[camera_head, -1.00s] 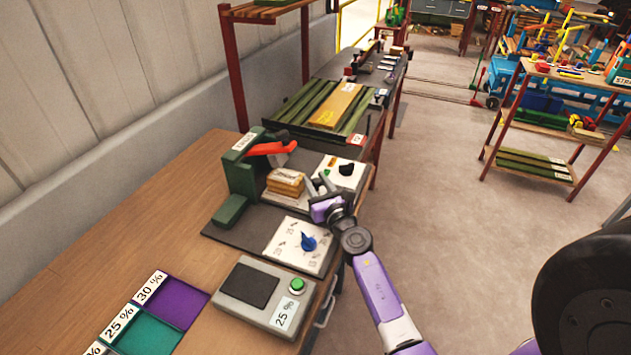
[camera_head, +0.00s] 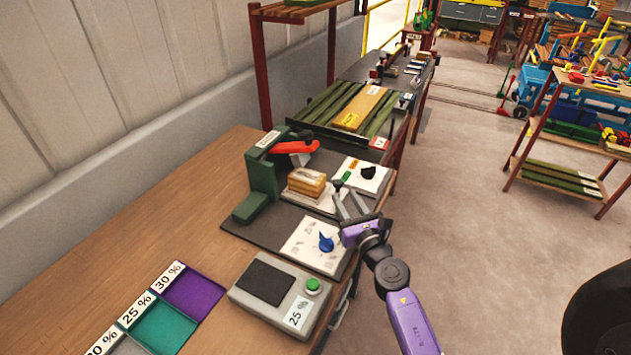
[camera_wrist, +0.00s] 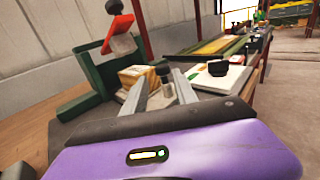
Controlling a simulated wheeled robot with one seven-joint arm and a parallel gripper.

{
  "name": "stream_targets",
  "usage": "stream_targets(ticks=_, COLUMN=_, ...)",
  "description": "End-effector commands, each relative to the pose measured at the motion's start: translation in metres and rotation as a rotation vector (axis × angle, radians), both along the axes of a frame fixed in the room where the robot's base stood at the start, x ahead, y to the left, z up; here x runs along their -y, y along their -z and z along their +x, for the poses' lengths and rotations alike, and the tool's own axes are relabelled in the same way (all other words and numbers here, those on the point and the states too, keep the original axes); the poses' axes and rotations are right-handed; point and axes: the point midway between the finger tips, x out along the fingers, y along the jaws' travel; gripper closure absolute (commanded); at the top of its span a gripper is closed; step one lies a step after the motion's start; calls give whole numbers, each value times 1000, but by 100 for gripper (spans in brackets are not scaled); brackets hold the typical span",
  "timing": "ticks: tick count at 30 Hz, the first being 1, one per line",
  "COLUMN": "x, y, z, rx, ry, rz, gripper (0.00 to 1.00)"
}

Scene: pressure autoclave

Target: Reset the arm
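My gripper (camera_head: 352,206) is purple with two grey fingers, above the right side of the green press station on the wooden bench. The fingers are spread with a gap between them and nothing held. They also show apart in the wrist view (camera_wrist: 161,92). The green press (camera_head: 262,178) has an orange-red lever (camera_head: 296,148). A stacked yellowish wood block (camera_head: 307,181) sits on its base, left of my fingers and apart from them. A dial panel with a blue knob (camera_head: 326,242) lies in front, and a panel with a black knob (camera_head: 368,172) lies behind.
A grey box with a green button (camera_head: 313,286) and a 25 % label stands at the bench front. Purple (camera_head: 195,290) and teal (camera_head: 166,328) trays lie left of it. A rack with green slats (camera_head: 330,107) stands behind. Floor to the right is open up to a shelf (camera_head: 560,140).

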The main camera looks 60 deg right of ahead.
Motion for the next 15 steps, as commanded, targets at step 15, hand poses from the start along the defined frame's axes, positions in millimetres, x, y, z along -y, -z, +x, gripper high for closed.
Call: stream_targets(ticks=15, x=-1, y=-18, z=2, rx=246, ry=-13, rz=233, gripper=66)
